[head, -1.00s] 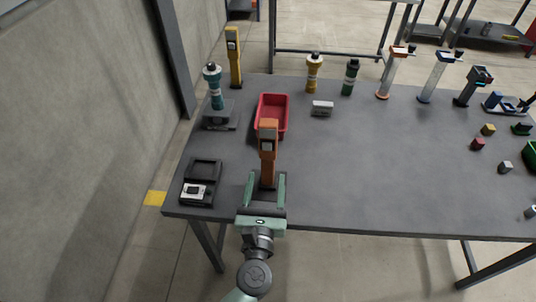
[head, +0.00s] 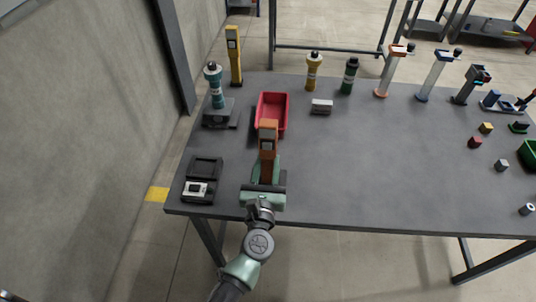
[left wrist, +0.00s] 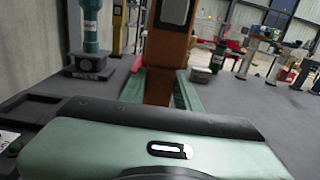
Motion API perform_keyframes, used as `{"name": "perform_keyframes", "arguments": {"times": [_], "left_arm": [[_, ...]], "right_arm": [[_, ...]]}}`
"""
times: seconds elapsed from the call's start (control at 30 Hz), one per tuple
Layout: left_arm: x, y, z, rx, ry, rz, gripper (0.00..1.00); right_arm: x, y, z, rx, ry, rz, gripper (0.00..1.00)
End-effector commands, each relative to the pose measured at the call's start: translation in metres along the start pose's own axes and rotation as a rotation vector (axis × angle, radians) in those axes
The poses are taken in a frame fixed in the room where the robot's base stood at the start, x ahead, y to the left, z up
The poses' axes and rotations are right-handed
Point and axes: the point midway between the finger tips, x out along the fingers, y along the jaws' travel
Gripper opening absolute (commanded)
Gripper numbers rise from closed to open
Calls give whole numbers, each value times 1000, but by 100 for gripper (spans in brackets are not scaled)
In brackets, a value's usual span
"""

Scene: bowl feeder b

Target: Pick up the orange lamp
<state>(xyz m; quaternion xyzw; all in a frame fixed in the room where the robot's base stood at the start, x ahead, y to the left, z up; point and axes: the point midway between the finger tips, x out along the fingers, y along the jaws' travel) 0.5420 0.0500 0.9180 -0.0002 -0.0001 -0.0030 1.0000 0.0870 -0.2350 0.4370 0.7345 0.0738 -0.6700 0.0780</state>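In the left wrist view, the lamp's orange post (left wrist: 165,65) rises between the two fingers (left wrist: 158,88), which look open; contact is not clear. My right gripper is not in view.
A red bin (head: 272,112) stands just behind the lamp. A black case (head: 201,181) lies to the left. A teal lamp (head: 214,88) on a grey block and a yellow post (head: 234,55) stand behind left.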

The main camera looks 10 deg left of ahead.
Motion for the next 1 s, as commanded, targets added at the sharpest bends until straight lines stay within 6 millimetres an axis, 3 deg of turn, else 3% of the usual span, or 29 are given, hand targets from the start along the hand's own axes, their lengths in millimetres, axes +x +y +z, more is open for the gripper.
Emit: {"name": "perform_keyframes", "arguments": {"times": [0.37,0.8,1.0], "left_arm": [[0,0,10,-1,-2,1,0],[0,0,87,-1,-2,2,0],[0,0,103,0,-1,1,0]], "right_arm": [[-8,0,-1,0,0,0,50],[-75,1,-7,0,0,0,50],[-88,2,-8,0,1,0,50]]}}
